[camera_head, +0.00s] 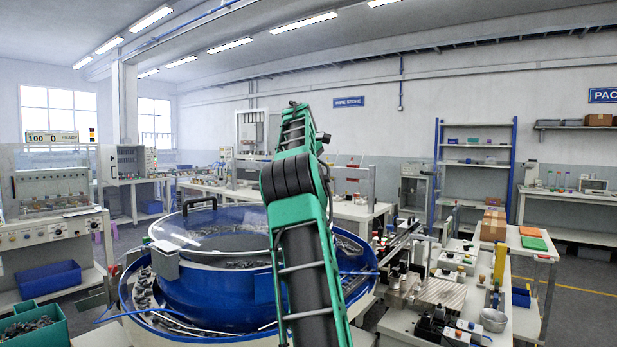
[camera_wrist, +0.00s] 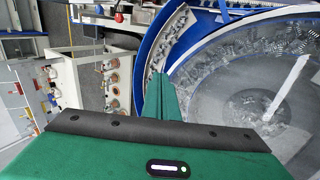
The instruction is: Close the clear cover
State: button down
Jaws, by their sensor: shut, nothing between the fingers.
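The clear cover (camera_head: 180,236) is a thin see-through disc over the top of the blue bowl (camera_head: 225,295) in the head view. It looks low and nearly flat. I cannot tell whether its whole rim touches the bowl. Its black handle (camera_head: 199,203) stands at the far left edge, and a grey block (camera_head: 165,261) sits at the near left edge. My arm hides the right part of the cover. In the wrist view my gripper (camera_wrist: 160,78) is shut and empty, its green fingers together beside the bowl's blue rim (camera_wrist: 196,50). In the head view my arm hides the fingers.
Dark connectors lie in the bowl and on its outer track (camera_head: 143,290). A bench with small fixtures (camera_head: 440,293) stands close on the right. A green bin (camera_head: 35,328) and a blue bin (camera_head: 48,279) are at the left.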

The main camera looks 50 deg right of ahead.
jog(key=v, duration=0.9)
jog(key=shift+r, duration=0.2)
jog(key=shift+w, duration=0.1)
